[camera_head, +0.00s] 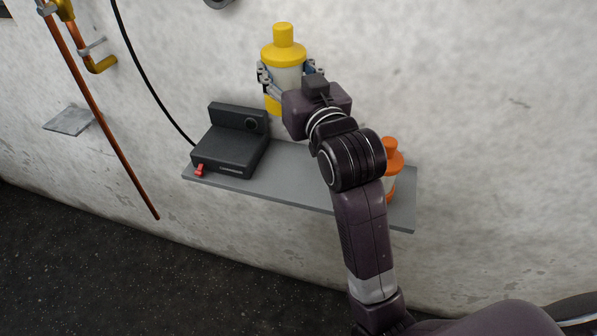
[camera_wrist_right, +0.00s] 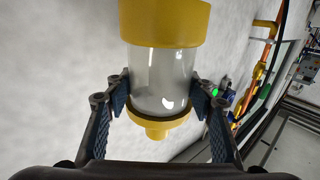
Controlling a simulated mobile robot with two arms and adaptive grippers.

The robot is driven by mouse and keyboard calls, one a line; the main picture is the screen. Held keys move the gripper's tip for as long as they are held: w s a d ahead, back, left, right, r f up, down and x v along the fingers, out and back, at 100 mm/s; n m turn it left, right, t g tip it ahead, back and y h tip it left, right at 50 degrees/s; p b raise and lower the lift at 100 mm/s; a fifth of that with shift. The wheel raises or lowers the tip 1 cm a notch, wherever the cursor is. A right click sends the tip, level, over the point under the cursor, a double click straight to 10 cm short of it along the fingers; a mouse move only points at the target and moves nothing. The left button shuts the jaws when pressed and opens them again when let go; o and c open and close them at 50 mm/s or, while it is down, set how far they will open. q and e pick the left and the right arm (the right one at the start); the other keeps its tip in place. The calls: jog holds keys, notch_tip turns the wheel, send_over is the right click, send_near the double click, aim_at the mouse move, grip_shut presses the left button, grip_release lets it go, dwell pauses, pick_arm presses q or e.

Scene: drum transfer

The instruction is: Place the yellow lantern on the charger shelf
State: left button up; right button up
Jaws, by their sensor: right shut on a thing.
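The yellow lantern (camera_head: 283,52) has a yellow cap and base with a clear, pale middle. My right gripper (camera_head: 284,78) is shut around its middle and holds it upright near the wall, at the back of the charger shelf (camera_head: 290,186). Whether its base touches the shelf is hard to tell. In the right wrist view the lantern (camera_wrist_right: 160,75) sits between the two fingers of the right gripper (camera_wrist_right: 162,98), at its clear section. The black charger (camera_head: 230,148) stands on the shelf's left part, with a red tab at its front. My left gripper is not in view.
An orange lantern (camera_head: 390,160) stands on the shelf's right part, partly hidden by my right arm. A black cable (camera_head: 143,80) runs down the wall to the charger. A copper pipe (camera_head: 100,120) and a small grey plate (camera_head: 69,120) are at the left. Bare shelf shows between the charger and the arm.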

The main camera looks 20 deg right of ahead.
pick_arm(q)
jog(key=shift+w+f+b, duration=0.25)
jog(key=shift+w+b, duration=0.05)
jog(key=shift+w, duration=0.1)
pick_arm(e)
jog(key=shift+f, duration=9.75)
jog(key=o, duration=1.5)
jog(key=shift+f, duration=0.2)
jog(key=shift+r, duration=0.1)
jog(key=s, duration=0.3)
jog(key=s+b, duration=0.1)
jog(key=s, duration=0.3)
jog(key=s+b, duration=0.1)
jog(key=s, duration=0.2)
jog(key=shift+s+d, duration=0.3)
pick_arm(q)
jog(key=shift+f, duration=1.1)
pick_arm(e)
jog(key=shift+s, duration=0.7)
